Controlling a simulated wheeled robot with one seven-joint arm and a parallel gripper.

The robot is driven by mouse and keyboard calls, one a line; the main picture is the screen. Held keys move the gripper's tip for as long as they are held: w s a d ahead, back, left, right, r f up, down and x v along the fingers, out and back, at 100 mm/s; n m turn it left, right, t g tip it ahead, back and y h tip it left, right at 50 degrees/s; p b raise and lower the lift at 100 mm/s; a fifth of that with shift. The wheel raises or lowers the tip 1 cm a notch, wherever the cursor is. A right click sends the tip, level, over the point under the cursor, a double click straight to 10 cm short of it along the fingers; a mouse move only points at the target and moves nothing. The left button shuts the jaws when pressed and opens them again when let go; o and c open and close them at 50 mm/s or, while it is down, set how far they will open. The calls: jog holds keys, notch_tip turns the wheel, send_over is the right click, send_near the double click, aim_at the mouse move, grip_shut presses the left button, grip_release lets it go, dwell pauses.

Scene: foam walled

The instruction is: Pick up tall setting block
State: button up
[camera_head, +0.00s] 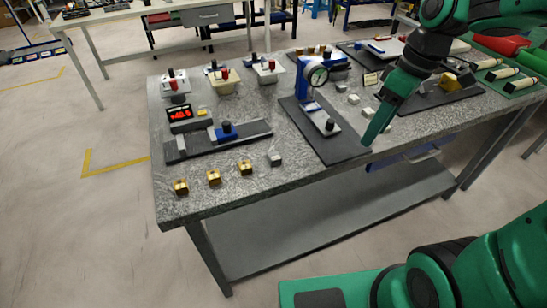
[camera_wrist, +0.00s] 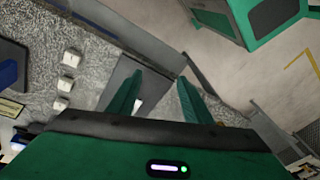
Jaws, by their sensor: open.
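Several small pale grey blocks stand in a slanting row right of the dial gauge stand: a far block (camera_head: 340,87), a middle block (camera_head: 353,98) and a near block (camera_head: 367,111). I cannot tell which is the tall setting block. Three pale blocks also show left of my fingers in the wrist view, one of them at the top (camera_wrist: 72,56). Another grey block (camera_head: 274,158) stands near the front edge. My gripper (camera_head: 372,138) is open and empty above the front edge, just right of the dark mat; its fingers also show in the wrist view (camera_wrist: 160,77).
The blue dial gauge stand (camera_head: 306,82) stands on a dark mat (camera_head: 345,150), left of my gripper. Brass blocks (camera_head: 213,177) line the front left of the granite table (camera_head: 230,200). A red digital readout (camera_head: 181,114) sits behind a dark rail fixture (camera_head: 215,142).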

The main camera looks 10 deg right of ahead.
jog(key=w+a+n+y, duration=0.1)
jog(key=w+a+n, duration=0.3)
jog(key=a+n, duration=0.45)
jog(key=n+g+y, duration=0.1)
jog(key=n+g, duration=0.1)
jog(key=n, duration=0.2)
send_near(275, 155)
jog(key=shift+n, duration=0.25)
jog(key=shift+x, duration=4.25)
jog(key=shift+s+d, duration=0.1)
grip_shut()
